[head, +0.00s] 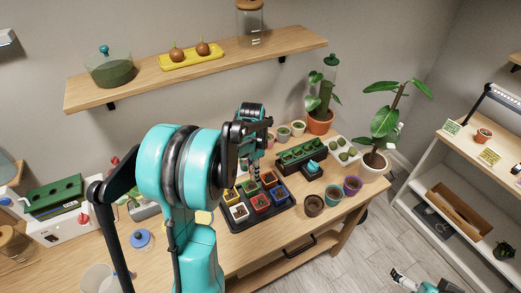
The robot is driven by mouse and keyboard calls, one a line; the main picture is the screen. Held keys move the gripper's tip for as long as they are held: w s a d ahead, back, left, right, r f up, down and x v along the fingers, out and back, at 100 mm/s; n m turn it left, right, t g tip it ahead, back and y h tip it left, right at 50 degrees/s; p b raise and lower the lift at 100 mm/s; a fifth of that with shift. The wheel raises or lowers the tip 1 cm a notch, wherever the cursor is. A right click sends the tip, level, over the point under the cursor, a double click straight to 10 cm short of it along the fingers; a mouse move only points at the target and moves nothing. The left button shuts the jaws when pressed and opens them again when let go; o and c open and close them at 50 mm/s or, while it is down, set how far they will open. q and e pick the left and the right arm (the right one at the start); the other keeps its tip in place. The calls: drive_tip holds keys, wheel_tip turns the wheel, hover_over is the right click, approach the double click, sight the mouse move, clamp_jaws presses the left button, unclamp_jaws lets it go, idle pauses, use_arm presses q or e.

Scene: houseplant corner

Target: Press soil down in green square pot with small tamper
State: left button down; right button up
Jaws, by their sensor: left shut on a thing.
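The green square pot (250,188) stands in the back row of a black tray on the wooden bench, between a yellow pot and an orange one. My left gripper (255,152) is above the tray, over the green pot's area, its fingers pointing down. It is shut on a small, dark, slim thing, which I take to be the small tamper; it is mostly hidden by the fingers. I cannot tell whether its lower end touches soil. My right gripper (400,276) is low at the bottom right, away from the bench; its fingers are too small to read.
The black tray (284,217) also holds white, red and blue square pots. Round pots (314,205) stand to its right, and a green seed tray (302,152) behind. A tall potted plant (375,165) stands at the bench's right end. A shelf (215,70) hangs above.

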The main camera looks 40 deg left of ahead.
use_arm(q)
drive_tip(key=shift+a+r, duration=0.2)
drive_tip(key=shift+a, duration=0.5)
wheel_tip(320, 180, down, 2)
drive_tip(key=shift+s+m+b, duration=0.15)
drive_tip(key=shift+m+b, duration=0.15)
drive_tip(key=shift+b, duration=0.5)
wheel_tip(320, 180, down, 3)
drive_tip(key=shift+r+b, duration=0.1)
drive_tip(key=shift+b, duration=0.9)
drive_tip(key=shift+f+b, duration=0.35)
drive_tip(key=shift+f, duration=0.2)
drive_tip(key=shift+f+b, duration=0.5)
drive_tip(key=shift+f, duration=0.05)
wheel_tip(320, 180, up, 7)
drive_tip(key=p, duration=0.5)
